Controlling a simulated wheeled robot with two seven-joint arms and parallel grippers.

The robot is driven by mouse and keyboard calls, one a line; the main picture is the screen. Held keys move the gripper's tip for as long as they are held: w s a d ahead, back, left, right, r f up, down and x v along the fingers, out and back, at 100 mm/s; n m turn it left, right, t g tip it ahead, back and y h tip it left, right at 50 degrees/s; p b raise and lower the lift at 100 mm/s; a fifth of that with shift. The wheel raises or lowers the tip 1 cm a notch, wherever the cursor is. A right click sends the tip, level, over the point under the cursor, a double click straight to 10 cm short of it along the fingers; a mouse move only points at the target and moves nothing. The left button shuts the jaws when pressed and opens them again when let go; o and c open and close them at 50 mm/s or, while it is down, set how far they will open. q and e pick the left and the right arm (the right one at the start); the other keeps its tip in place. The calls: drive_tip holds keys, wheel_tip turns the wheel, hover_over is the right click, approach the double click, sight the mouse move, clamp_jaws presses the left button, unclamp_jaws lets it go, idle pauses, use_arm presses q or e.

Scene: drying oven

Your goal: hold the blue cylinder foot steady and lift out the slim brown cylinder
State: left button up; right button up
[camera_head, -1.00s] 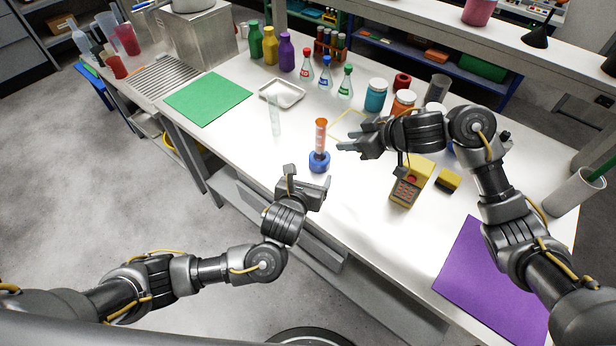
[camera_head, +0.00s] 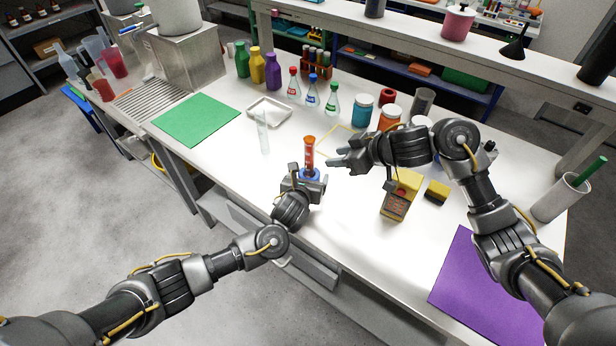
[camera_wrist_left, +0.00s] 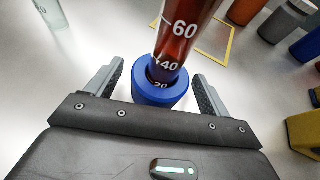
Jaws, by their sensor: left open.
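The slim brown cylinder (camera_head: 309,154) stands upright in the blue cylinder foot (camera_head: 311,175) near the table's front edge. In the left wrist view the brown cylinder (camera_wrist_left: 177,45) with white numbers rises from the round blue foot (camera_wrist_left: 160,91). My left gripper (camera_head: 307,178) is open, with one finger on each side of the blue foot; gaps show between the fingers and the foot in the left wrist view (camera_wrist_left: 158,90). My right gripper (camera_head: 331,160) is just right of the brown cylinder, apart from it, its fingers pointing left and seemingly spread. Nothing shows between them.
A clear cylinder (camera_head: 263,133) stands left of the foot, near a white tray (camera_head: 270,110). A yellow device (camera_head: 402,194) and a yellow-black block (camera_head: 437,193) lie right. Bottles and jars stand behind. A yellow square outline (camera_head: 343,139) marks bare table behind the right gripper.

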sight(314, 146)
use_arm(q)
drive_tip(key=shift+c, duration=0.3)
drive_tip(key=c, duration=1)
use_arm(e)
drive_tip(key=o, duration=0.4)
drive_tip(key=shift+s+a, duration=0.1)
drive_tip(key=shift+c, duration=0.2)
drive_tip(key=w+a+y, duration=0.1)
drive_tip(key=w+a+t+y, duration=0.1)
drive_tip(key=a, duration=0.1)
drive_tip(key=w+a+t+y, duration=0.1)
drive_tip(key=w+a, duration=0.1)
drive_tip(key=shift+a+f, duration=0.1)
